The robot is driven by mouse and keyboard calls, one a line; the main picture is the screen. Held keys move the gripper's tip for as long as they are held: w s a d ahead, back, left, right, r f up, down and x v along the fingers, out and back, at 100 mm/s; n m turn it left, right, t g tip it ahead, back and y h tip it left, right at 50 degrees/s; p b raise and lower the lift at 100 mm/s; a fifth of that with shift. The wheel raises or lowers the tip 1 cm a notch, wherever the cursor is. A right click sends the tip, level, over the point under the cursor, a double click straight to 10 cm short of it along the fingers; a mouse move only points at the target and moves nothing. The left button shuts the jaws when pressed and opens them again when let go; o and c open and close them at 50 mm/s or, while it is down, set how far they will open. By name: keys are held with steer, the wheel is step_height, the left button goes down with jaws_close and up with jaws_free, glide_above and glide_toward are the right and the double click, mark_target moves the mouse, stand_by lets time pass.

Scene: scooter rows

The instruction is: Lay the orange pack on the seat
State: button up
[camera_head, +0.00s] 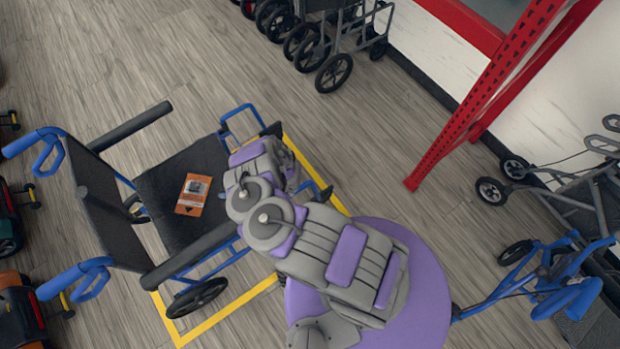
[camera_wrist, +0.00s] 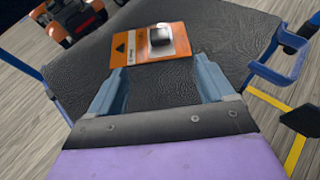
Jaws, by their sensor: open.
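The orange pack (camera_head: 193,194) lies flat on the black seat (camera_head: 163,177) of a blue-framed wheelchair in the head view. In the wrist view the pack (camera_wrist: 150,46) shows its orange card, a white panel and a dark item on it. It rests on the textured black seat (camera_wrist: 215,55). My gripper (camera_wrist: 163,82) is open, its two blue-grey fingers apart, with nothing between them. The pack lies just beyond the fingertips, apart from them. In the head view my arm hides the gripper's fingers.
The wheelchair's padded armrests (camera_head: 190,257) flank the seat, and its backrest (camera_head: 108,212) is at the left. Yellow floor tape (camera_head: 232,304) surrounds it. A red rack post (camera_head: 470,115) stands at the right. Wheeled walkers (camera_head: 560,190) stand beyond it. Wood floor is clear at the upper left.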

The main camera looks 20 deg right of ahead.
steer(key=w+a+r+m+h, duration=0.4)
steer(key=w+r+m, duration=0.75)
steer(key=r, duration=0.25)
steer(key=s+d+r+m+h, duration=0.1)
steer(key=d+r+m, duration=0.1)
steer(key=r+m, duration=0.3)
steer(key=s+d+r+m+g+h, duration=0.1)
steer(key=d+r+m, duration=0.15)
steer(key=r, duration=0.45)
steer(key=s+d+r+m+h, duration=0.1)
steer(key=d+r+m, duration=0.1)
steer(key=r+m, duration=0.3)
steer(key=s+d+r+m+g+h, duration=0.2)
steer(key=s+d+r+m, duration=0.5)
steer(key=s, duration=0.3)
steer(key=s+d+r+m+g+h, duration=0.2)
steer(key=s+d+r+m, duration=0.3)
steer(key=s+d+r, duration=0.4)
steer(key=s+d+r+m+g, duration=0.1)
steer(key=s+m, duration=0.3)
steer(key=s, duration=0.4)
steer(key=s+d+r+m+g, duration=0.1)
steer(key=s+d+r+m, duration=0.1)
steer(key=s, duration=0.7)
steer(key=s+d+r+m+g, duration=0.2)
steer(key=s+r+m, duration=0.2)
steer(key=s, duration=0.4)
steer(key=shift+s+m+h, duration=0.3)
steer(key=shift+s+m, duration=0.05)
steer(key=shift+m, duration=0.45)
